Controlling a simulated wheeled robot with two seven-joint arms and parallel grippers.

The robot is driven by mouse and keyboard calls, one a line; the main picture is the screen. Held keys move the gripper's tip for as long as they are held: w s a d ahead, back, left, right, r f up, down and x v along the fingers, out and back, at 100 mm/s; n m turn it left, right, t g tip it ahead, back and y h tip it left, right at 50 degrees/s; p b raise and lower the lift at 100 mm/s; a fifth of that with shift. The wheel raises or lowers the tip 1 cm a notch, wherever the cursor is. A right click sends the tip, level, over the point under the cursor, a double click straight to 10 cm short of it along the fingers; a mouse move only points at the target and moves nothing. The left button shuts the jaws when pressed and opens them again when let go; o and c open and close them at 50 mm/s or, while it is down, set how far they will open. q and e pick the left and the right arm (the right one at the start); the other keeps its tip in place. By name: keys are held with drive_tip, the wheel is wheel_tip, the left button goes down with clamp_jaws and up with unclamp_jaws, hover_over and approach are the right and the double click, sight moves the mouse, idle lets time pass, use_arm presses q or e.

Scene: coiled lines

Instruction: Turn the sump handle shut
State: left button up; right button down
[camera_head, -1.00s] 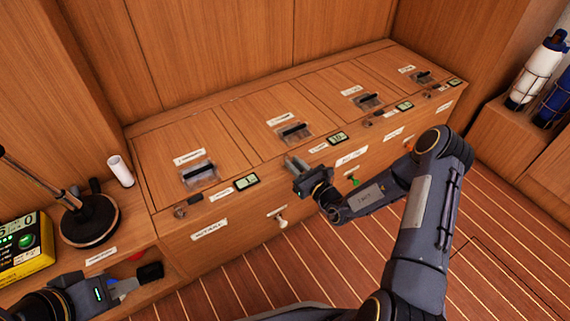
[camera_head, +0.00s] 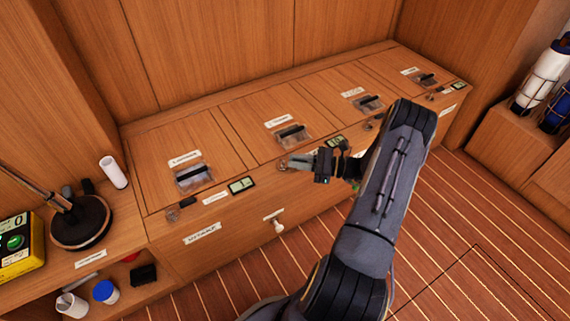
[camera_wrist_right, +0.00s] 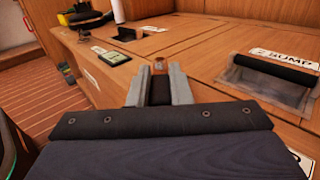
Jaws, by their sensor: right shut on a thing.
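My right gripper (camera_head: 288,163) is at the front edge of the long wooden locker top, just before the second hatch from the left. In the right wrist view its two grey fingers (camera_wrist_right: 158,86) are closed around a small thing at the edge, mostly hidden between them. It appears to be the sump turn handle. The sump label (camera_wrist_right: 283,58) sits behind a recessed dark hatch grip (camera_wrist_right: 275,72), to the right of the fingers. That hatch grip also shows in the head view (camera_head: 291,132), apart from the gripper. My left gripper is not in view.
A similar small front-edge latch (camera_head: 178,208) and a green-lit display (camera_head: 241,185) are at the left hatch. A white knob (camera_head: 278,226) sticks out from the front panel. A blue-lidded jar (camera_head: 106,291) and a white cup (camera_head: 71,305) stand at lower left.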

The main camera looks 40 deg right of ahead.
drive_tip(key=shift+w+d+n+g+y, duration=0.15)
drive_tip(key=shift+d+n+g+y, duration=0.05)
drive_tip(key=shift+n+g+y, duration=0.35)
drive_tip(key=c, duration=1.3)
unclamp_jaws()
drive_tip(key=shift+p+v, duration=0.7)
drive_tip(key=shift+v, duration=3.25)
drive_tip(key=shift+c, duration=0.4)
